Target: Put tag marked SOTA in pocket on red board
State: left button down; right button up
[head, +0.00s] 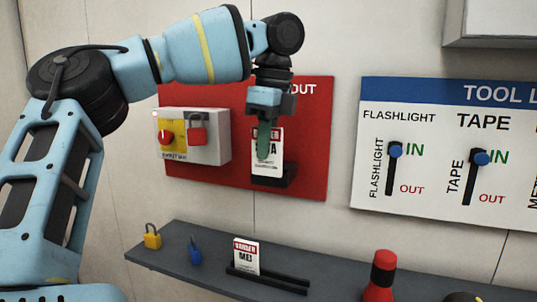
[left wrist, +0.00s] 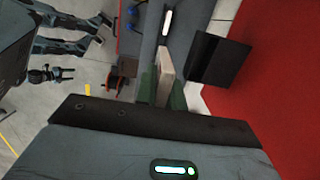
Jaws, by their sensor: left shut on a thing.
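My left gripper (head: 264,150) is shut on a white tag with a red header (head: 271,165), upright in front of the red board (head: 315,130). A green finger hides part of its lettering; the end "TA" shows. The black pocket (head: 290,177) on the board is partly behind the tag's lower right. In the left wrist view, the tag (left wrist: 165,68) is edge-on between the green fingers (left wrist: 163,92). The pocket (left wrist: 218,60) is right of it, with a visible gap, nearer the board (left wrist: 265,90). My right gripper is out of view.
A grey shelf (head: 200,274) below holds a yellow padlock (head: 152,240), a blue padlock (head: 195,254), another tag reading MEI (head: 246,257) in a black holder, and a red-black cylinder (head: 381,275). A switch box (head: 215,150) with a red padlock is left of the tag. A tool board (head: 450,195) hangs right.

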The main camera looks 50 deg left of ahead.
pick_arm(q)
jog(key=w+a, duration=0.4)
jog(key=w, duration=0.1)
jog(key=shift+a+f, duration=0.3)
jog(key=shift+a, duration=0.1)
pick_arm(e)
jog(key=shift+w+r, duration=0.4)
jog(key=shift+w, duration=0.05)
pick_arm(q)
jog(key=shift+a+p, duration=0.1)
jog(key=shift+p, duration=0.2)
notch_tip(320, 180, down, 3)
jog(key=shift+w+a+p, duration=0.15)
jog(key=shift+p, duration=0.15)
jog(key=shift+f, duration=0.3)
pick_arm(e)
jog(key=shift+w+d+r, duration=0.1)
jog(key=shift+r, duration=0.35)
pick_arm(q)
jog(key=shift+f, duration=0.1)
jog(key=c, duration=1.5)
grip_release()
